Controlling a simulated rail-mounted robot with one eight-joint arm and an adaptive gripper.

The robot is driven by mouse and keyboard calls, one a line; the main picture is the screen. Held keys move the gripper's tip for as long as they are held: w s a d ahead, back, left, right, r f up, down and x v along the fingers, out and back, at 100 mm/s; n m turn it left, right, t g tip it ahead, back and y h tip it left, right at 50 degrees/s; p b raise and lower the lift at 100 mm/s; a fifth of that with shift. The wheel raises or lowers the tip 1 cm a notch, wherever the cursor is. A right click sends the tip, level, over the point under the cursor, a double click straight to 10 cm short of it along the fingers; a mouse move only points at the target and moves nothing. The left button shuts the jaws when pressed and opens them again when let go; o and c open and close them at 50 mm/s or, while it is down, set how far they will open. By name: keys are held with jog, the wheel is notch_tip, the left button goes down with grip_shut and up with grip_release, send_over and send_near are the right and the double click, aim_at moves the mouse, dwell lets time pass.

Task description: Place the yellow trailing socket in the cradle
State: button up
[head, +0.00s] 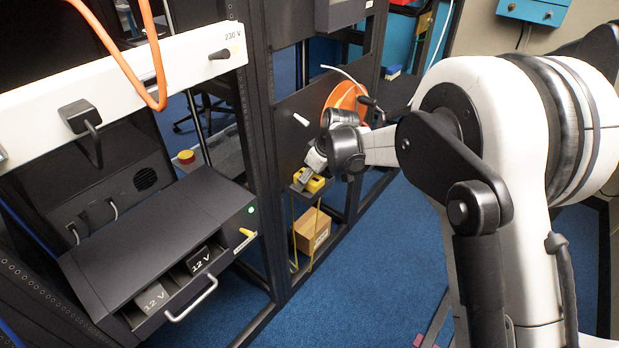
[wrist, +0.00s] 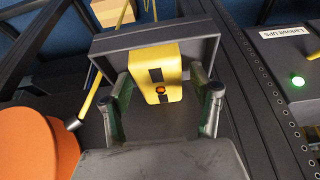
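The yellow trailing socket (head: 315,184) is a yellow block at the dark rack panel. In the wrist view the socket (wrist: 172,63) has a black stripe and an orange spot. It sits at the dark, shallow tray-like cradle (wrist: 108,47), with the cradle's rim behind and beside it. Its underside and how deep it is seated are hidden. My gripper (head: 311,172) is just above the socket in the head view. In the wrist view my gripper (wrist: 163,92) is open, its fingers on either side of the socket with visible gaps.
An orange reel (head: 346,97) is on the panel above my gripper. A cardboard box (head: 312,231) stands below, with yellow cable (head: 320,222) hanging beside it. A rack post (head: 262,130) and the console with a 12 V drawer (head: 178,283) lie left.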

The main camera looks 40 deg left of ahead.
jog(key=p+v, duration=0.2)
jog(key=v, duration=1)
jog(key=shift+r, duration=0.25)
